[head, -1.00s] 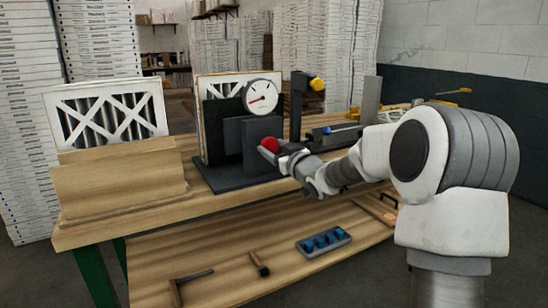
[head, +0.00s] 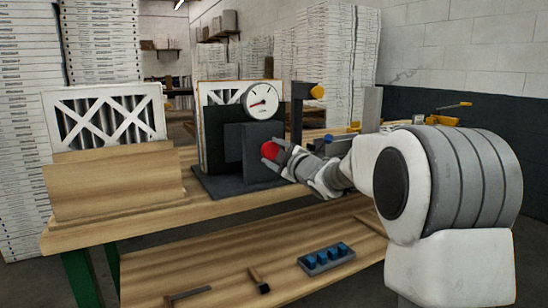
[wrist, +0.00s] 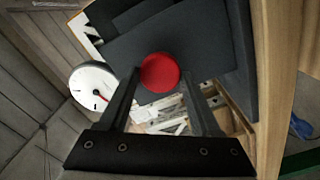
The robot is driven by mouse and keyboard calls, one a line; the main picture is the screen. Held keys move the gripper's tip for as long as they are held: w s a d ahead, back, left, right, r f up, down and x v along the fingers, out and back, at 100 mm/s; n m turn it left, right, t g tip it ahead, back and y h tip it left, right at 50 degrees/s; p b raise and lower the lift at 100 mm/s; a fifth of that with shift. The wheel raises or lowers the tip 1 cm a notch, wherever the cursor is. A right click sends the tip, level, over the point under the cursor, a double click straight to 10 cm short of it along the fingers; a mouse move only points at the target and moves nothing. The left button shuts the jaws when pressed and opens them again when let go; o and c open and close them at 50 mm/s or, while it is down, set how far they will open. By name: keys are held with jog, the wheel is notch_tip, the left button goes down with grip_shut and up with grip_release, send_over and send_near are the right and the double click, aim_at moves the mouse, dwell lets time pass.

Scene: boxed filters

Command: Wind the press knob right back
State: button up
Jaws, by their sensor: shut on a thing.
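The press is a dark grey block and base (head: 228,185) on the workbench, with a boxed filter (head: 214,95) standing in it. Its red knob (head: 269,151) is on the side facing my arm. The knob also shows in the wrist view (wrist: 160,72), between my fingertips. My gripper (head: 271,153) is shut on the red knob, one finger on each side. A white round gauge (head: 260,101) sits above the press, its red needle pointing to the lower left. The gauge also shows in the wrist view (wrist: 93,86). The knob's far side is hidden.
Another filter (head: 105,120) stands in a wooden holder (head: 117,182) at the left of the bench. A dark post with a yellow knob (head: 317,92) stands right behind the press. A tray of blue parts (head: 326,258) and hand tools lie on the lower shelf.

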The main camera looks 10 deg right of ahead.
jog(key=shift+n, duration=0.6)
jog(key=o, duration=1.4)
jog(key=shift+c, duration=0.2)
jog(key=p+v, duration=0.3)
jog(key=v, duration=1.4)
jog(key=shift+s, duration=0.15)
jog(key=shift+r, duration=0.15)
